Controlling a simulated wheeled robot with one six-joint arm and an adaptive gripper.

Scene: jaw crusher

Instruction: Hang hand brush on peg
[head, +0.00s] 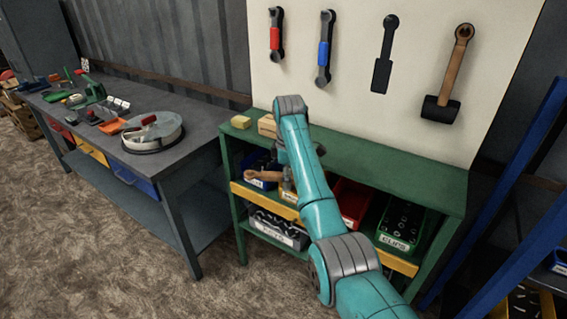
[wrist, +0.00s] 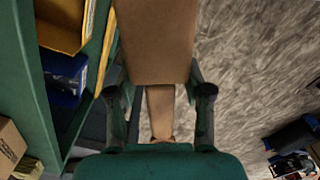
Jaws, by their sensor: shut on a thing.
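The hand brush (wrist: 155,40) is a brown wooden piece with a broad block and a narrower handle. In the wrist view its handle lies between the two fingers of my gripper (wrist: 160,102), which is shut on it. My gripper (head: 288,184) is partly hidden there by my arm, as is the brush's block. The pale tool board (head: 345,100) stands behind the shelf. I cannot make out a bare peg on it.
Two wrenches (head: 325,50), a dark flat tool (head: 383,72) and a hammer (head: 452,72) hang on the board. The green shelf (head: 400,168) holds several bins below its top. A grey workbench (head: 190,135) with clutter stands left. A blue frame (head: 520,170) stands right.

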